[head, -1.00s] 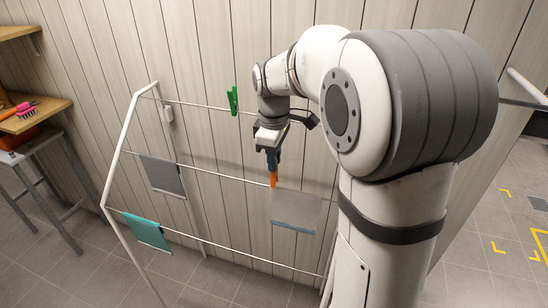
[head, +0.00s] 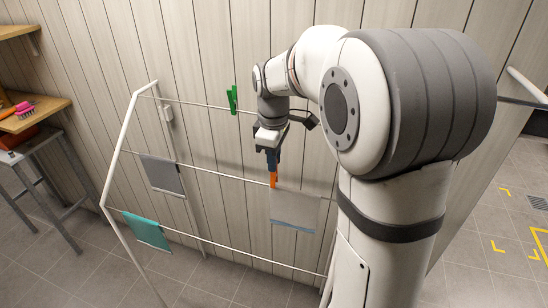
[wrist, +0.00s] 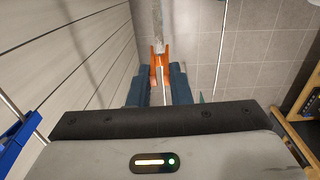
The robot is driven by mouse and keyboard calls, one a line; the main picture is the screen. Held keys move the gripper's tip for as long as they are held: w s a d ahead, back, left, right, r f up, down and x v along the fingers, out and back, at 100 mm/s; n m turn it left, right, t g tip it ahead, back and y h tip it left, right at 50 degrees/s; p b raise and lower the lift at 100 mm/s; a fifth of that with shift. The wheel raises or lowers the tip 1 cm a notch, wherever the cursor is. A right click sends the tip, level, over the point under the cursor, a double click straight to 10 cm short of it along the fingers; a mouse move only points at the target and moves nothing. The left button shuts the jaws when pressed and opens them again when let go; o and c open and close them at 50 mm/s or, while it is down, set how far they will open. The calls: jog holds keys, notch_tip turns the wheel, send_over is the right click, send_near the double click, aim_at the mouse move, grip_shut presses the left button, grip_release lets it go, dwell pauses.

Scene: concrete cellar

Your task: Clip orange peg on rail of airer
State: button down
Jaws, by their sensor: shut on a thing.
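The orange peg (head: 273,179) is held in my gripper (head: 273,160), pointing down at the airer's middle rail (head: 222,174). Its lower end meets the rail by the top left corner of a pale grey cloth (head: 294,210). In the wrist view the orange peg (wrist: 159,60) shows between the two dark blue fingers of my gripper (wrist: 160,84), with its two prongs apart and the rail running between them. How deep the rail sits in the peg is hard to tell.
A green peg (head: 232,100) is on the top rail. A dark grey cloth (head: 162,174) hangs on the middle rail and a teal cloth (head: 147,231) on the lower one. A panelled wall (head: 200,60) stands close behind. A wooden shelf (head: 40,115) is at the left.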

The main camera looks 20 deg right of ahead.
jog(key=shift+f+b, duration=0.6)
jog(key=shift+f, duration=0.4)
jog(key=c, duration=1.7)
grip_release()
jog(key=shift+r, duration=0.1)
jog(key=o, duration=0.6)
notch_tip(320, 180, up, 8)
jog(key=shift+s+f, duration=0.1)
jog(key=shift+s, duration=0.05)
jog(key=s+f+m+t, duration=0.1)
jog(key=s+f+m, duration=0.2)
jog(key=s, duration=0.4)
jog(key=s+f+m, duration=0.2)
jog(key=s+m, duration=0.2)
jog(key=s, duration=0.2)
jog(key=s+f+m+t, duration=0.1)
jog(key=s+f+m, duration=0.2)
jog(key=s, duration=0.4)
jog(key=shift+s+f+m+t, duration=0.3)
jog(key=shift+s+f+m, duration=0.05)
jog(key=shift+m, duration=0.35)
